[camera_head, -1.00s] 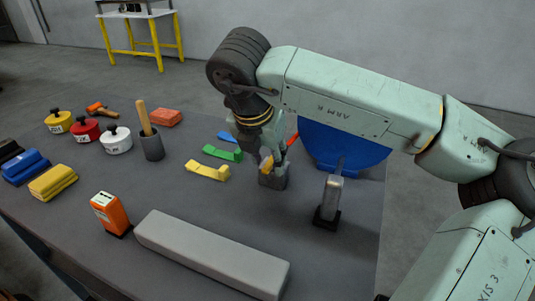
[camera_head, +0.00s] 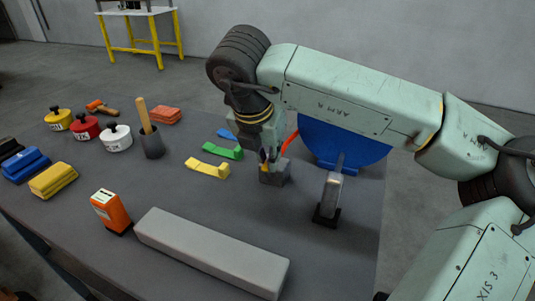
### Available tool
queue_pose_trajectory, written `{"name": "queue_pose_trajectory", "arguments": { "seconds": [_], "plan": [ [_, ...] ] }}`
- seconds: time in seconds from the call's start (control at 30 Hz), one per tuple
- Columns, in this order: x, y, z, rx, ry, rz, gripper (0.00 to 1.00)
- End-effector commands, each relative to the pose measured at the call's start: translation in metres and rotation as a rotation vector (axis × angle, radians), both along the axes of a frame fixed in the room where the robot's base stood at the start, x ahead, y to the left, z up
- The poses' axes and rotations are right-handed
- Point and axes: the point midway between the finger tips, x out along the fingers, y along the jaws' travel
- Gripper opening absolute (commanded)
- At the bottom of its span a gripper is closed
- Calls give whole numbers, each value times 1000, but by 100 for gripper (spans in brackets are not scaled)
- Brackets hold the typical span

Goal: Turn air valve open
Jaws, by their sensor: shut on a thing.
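The air valve (camera_head: 275,174) is a small grey block on the dark table, left of the blue disc. A little yellow shows at its top, by my fingertips. A red-orange strip, perhaps a hose, rises just right of it. My gripper (camera_head: 265,157) points down onto the valve from above. It is shut on the valve's yellow handle, which is mostly hidden by the fingers. The handle's exact angle cannot be made out.
A grey clamp-like stand (camera_head: 330,199) and the blue disc (camera_head: 342,147) stand right. Lidded pots stand left.

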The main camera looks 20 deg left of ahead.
Motion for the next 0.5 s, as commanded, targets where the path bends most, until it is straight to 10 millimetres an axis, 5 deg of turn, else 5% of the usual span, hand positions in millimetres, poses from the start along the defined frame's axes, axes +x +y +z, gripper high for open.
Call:
{"name": "queue_pose_trajectory", "arguments": {
  "seconds": [0.5],
  "plan": [
    [1, -8, -4, 2, -4, 164, 0]
  ]
}}
